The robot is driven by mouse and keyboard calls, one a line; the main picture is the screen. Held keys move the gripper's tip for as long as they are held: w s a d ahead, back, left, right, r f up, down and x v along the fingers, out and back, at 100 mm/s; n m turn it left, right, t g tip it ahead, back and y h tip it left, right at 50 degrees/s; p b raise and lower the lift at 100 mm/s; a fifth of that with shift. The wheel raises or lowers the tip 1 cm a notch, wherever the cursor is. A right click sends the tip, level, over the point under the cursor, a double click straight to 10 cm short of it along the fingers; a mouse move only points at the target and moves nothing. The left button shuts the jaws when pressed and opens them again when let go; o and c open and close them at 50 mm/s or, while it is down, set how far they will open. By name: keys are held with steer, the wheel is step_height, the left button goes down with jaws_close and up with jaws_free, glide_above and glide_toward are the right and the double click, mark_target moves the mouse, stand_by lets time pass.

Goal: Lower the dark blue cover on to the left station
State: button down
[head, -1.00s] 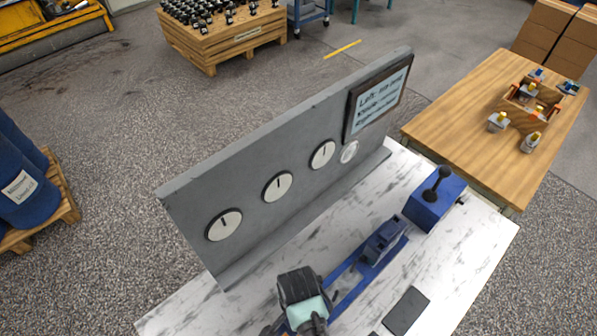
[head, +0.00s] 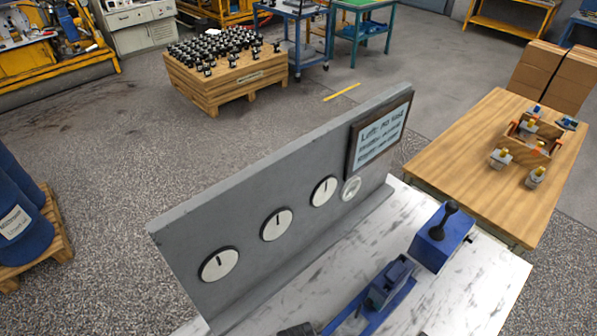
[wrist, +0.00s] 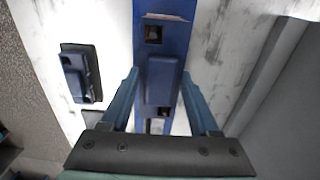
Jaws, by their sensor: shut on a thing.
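The dark blue cover (wrist: 161,82) is a long block held between the two teal fingers of my gripper (wrist: 160,76) in the wrist view. My gripper is shut on it, over the blue rail (wrist: 163,7). A square opening (wrist: 154,34) shows in the rail just beyond the cover, and another small opening lies near its lower end. I cannot tell whether the cover touches the rail. In the head view, the fingers and held cover are out of frame; the rail (head: 345,321) shows, with a blue block (head: 391,284) on its right part.
A grey panel with dials (head: 270,215) stands along the rail. A blue lever box (head: 440,238) stands beyond the rail's right end. In the wrist view, a second dark blue piece (wrist: 78,74) lies on a dark pad to the left. White tabletop is bare between.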

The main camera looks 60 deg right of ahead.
steer(key=shift+f+b, duration=0.4)
steer(key=shift+f, duration=0.25)
stand_by(0.7)
steer(key=shift+c, duration=0.2)
jaws_free()
step_height(320, 180, up, 13)
steer(key=b, duration=0.1)
stand_by(0.4)
